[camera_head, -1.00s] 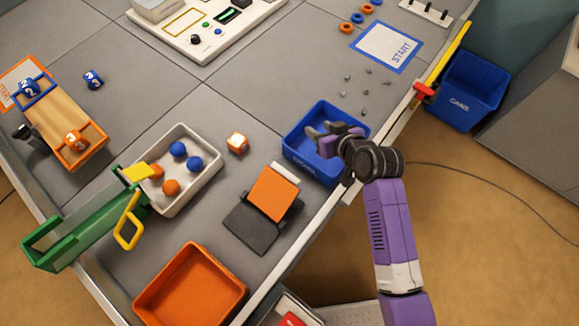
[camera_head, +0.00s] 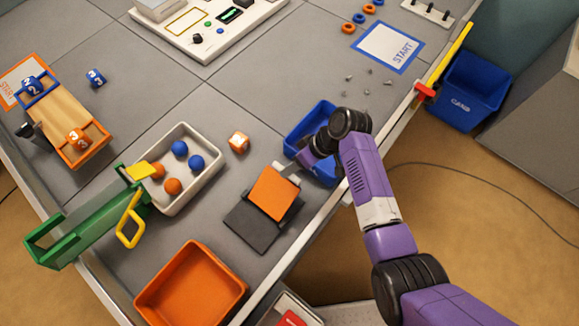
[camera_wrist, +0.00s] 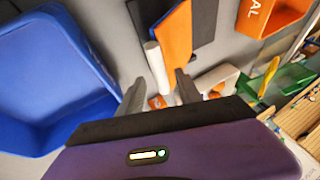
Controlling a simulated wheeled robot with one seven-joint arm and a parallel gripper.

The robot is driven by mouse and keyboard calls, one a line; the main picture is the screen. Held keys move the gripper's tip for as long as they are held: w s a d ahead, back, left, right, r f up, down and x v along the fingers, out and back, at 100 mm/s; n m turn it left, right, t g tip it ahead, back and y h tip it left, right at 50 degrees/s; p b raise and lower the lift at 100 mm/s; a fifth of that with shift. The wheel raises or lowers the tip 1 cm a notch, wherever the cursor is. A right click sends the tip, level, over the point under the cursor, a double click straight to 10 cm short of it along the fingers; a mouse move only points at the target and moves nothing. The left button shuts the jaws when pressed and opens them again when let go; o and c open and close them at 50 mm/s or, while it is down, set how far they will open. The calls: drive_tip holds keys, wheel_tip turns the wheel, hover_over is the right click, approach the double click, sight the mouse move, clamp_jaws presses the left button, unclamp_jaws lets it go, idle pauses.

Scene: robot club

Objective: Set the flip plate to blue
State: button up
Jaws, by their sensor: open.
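The flip plate (camera_head: 272,194) shows its orange face up, tilted on a dark base (camera_head: 250,226), with a white bar along its edge by my gripper. In the wrist view the orange plate (camera_wrist: 176,45) and the white bar (camera_wrist: 156,66) lie ahead of the fingers. My gripper (camera_head: 294,168) is open and empty beside the bar, over the near edge of the blue tray. The two fingers also show in the wrist view (camera_wrist: 158,88), apart, with the bar beyond the gap. I cannot tell whether they touch it.
The blue tray (camera_head: 296,128) is partly hidden behind my arm. A small orange and white cube (camera_head: 238,142) and a white tray (camera_head: 207,178) of balls lie left of the plate. An orange bin (camera_head: 192,287) stands in front. The table edge runs close on the right.

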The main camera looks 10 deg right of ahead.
drive_tip(key=shift+x, duration=1)
drive_tip(key=shift+c, duration=0.2)
clamp_jaws()
drive_tip(key=shift+w+d, duration=0.1)
drive_tip(key=shift+d, duration=0.05)
idle(0.4)
